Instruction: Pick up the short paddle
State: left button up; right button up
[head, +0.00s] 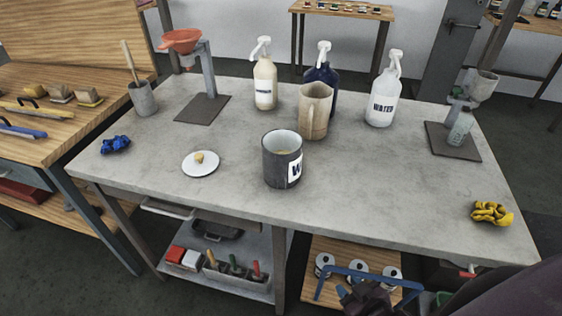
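A wooden stick (130,62), which looks like the paddle's handle, leans up and to the left out of a grey cup (144,98) at the table's back left. Its lower end is hidden in the cup, so I cannot tell its full length. No other paddle is clear in view. What looks like my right gripper (366,292) is a dark, partly cut-off shape at the bottom edge, below the tabletop and far from the stick. My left gripper is not in view.
On the grey table (225,215) stand a labelled mug (273,160), a beige jug (313,112), several pump bottles, a white saucer (200,170), blue cloth (115,145) and yellow cloth (491,213). A stand with an orange funnel (181,40) is right of the cup. The front middle is clear.

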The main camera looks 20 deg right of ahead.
aim_at(125, 47)
jog(key=i+j+z, duration=0.1)
jog(key=j, duration=0.25)
jog(key=i+j, duration=0.25)
jog(key=i+j+z, duration=0.15)
jog(key=j, duration=0.3)
jog(key=i+j, duration=0.1)
jog(key=j, duration=0.25)
jog(key=i+j+z, duration=0.15)
jog(key=j, duration=0.25)
jog(key=i+j, duration=0.1)
jog(key=j, duration=0.25)
jog(key=i+j+z, duration=0.15)
jog(key=j, duration=0.25)
